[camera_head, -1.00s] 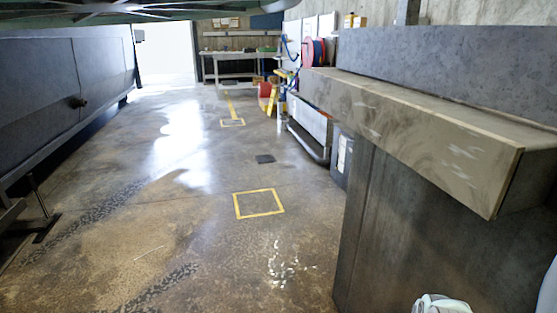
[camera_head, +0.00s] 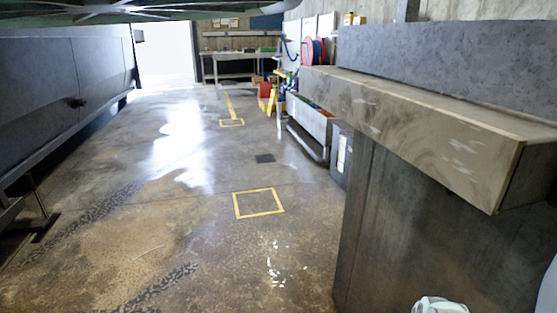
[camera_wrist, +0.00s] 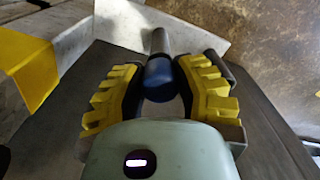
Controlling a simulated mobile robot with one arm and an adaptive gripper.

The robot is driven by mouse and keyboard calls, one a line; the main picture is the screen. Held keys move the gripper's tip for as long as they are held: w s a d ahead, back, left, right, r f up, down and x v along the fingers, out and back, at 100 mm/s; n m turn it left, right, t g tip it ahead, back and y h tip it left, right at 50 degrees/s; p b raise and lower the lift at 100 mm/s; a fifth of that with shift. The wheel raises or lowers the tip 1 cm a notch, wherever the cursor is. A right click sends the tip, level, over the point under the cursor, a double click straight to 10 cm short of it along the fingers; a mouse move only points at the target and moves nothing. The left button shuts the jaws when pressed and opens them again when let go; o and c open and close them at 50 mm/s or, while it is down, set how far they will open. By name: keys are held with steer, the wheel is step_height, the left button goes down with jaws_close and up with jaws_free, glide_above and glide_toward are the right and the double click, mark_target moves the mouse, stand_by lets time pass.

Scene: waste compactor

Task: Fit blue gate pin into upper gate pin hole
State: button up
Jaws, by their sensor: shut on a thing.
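In the wrist view, my gripper (camera_wrist: 164,92) has yellow ribbed fingers on both sides of the blue gate pin (camera_wrist: 160,77). The fingers are shut on its blue part. The pin's grey metal shaft (camera_wrist: 158,42) points away from the gripper, toward the top of the picture, over a pale angled plate (camera_wrist: 192,24). I cannot tell whether the shaft touches the plate. The upper gate pin hole cannot be made out in either view. The gripper and pin are not visible in the head view.
In the wrist view, a yellow panel (camera_wrist: 28,62) stands at the left, close to the gripper. In the head view, a large grey block with a ledge (camera_head: 430,120) fills the right. Open floor (camera_head: 190,220) lies in the middle. A dark machine side (camera_head: 60,85) is at the left.

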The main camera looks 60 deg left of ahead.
jaws_close()
steer(key=shift+r, duration=0.15)
steer(key=shift+r+p, duration=3.9)
steer(key=shift+r, duration=1.25)
